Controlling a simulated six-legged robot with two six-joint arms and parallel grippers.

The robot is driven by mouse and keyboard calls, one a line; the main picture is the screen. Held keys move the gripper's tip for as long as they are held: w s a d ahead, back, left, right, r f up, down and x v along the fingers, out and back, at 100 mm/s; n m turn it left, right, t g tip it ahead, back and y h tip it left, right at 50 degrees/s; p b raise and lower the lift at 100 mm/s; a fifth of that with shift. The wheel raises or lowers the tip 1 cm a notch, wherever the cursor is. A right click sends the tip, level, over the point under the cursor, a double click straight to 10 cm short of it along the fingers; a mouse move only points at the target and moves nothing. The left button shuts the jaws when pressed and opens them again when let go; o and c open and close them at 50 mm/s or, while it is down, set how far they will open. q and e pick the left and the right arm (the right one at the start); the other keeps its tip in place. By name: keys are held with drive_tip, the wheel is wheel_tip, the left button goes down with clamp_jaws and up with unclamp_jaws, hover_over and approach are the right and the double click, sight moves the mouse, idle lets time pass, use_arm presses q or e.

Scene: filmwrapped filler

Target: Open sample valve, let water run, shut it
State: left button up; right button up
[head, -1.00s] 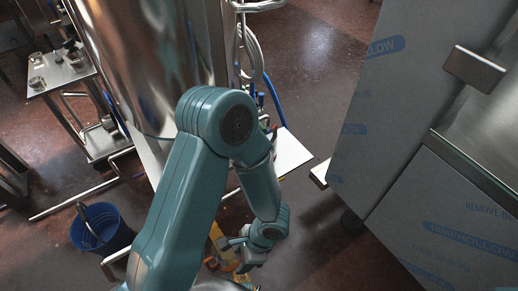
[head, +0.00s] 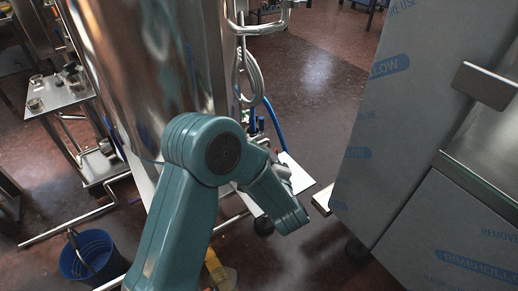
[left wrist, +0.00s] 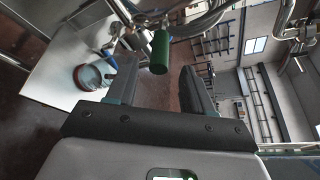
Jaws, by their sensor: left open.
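In the left wrist view a green cylinder (left wrist: 160,50), like a valve's grip, hangs from metal pipework at the top. My left gripper (left wrist: 157,68) is open and empty, with one dark finger on each side of the cylinder in the picture. I cannot tell how far in front of the fingertips the cylinder is, and no contact shows. In the head view my left arm covers the gripper and the valve area beside the shiny steel tank (head: 135,75). No running water shows. My right gripper is in neither view.
A blue bucket (head: 90,256) stands on the floor at lower left. A film-wrapped cabinet (head: 400,130) closes off the right side. A blue hose (head: 274,122) and a white panel (head: 300,177) are beside the tank. A round vessel (left wrist: 92,77) shows left of my fingers.

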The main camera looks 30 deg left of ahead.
use_arm(q)
drive_tip(key=x, duration=0.7)
clamp_jaws()
